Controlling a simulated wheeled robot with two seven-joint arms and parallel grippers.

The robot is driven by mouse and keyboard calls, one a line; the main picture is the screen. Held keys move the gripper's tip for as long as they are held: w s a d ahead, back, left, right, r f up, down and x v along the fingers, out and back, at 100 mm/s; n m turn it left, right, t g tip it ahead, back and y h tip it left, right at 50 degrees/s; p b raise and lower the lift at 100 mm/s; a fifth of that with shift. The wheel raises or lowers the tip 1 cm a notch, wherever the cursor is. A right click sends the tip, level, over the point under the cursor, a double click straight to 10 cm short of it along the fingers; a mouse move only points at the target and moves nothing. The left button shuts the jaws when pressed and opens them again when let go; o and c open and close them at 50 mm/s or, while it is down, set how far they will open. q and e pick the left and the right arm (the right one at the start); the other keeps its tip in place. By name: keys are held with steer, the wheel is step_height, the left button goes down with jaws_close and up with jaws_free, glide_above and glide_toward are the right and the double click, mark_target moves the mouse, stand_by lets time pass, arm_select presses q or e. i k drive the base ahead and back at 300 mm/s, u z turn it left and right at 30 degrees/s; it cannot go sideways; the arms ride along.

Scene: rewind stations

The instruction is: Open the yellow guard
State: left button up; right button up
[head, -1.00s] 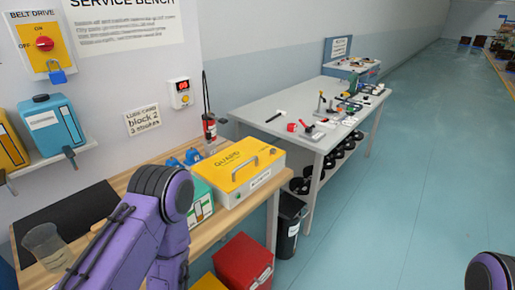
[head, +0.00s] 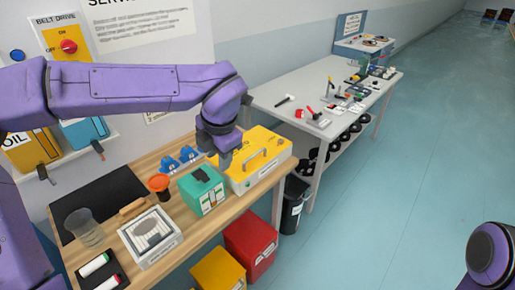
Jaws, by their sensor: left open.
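The yellow guard (head: 268,145) is a flat yellow cover with a metal bar handle on top, seated closed on a pale box on the wooden bench. My left gripper (head: 226,163) points down at the guard's left end, beside the handle and apart from it. It is open, and nothing shows between its fingers. The gripper and wrist hide the guard's left back corner and part of its lettering. Whether the fingertips touch the cover cannot be told. My right gripper is out of the picture; only a purple part of that arm shows at bottom right.
A green box (head: 203,190) stands close left of the guard. An orange funnel (head: 159,184), blue pieces (head: 180,160), a clear beaker (head: 84,228) and a white tray (head: 150,237) share the bench. Red (head: 250,243) and yellow (head: 217,271) bins stand below.

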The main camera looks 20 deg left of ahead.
mark_target(260, 145)
steer(key=i, duration=1)
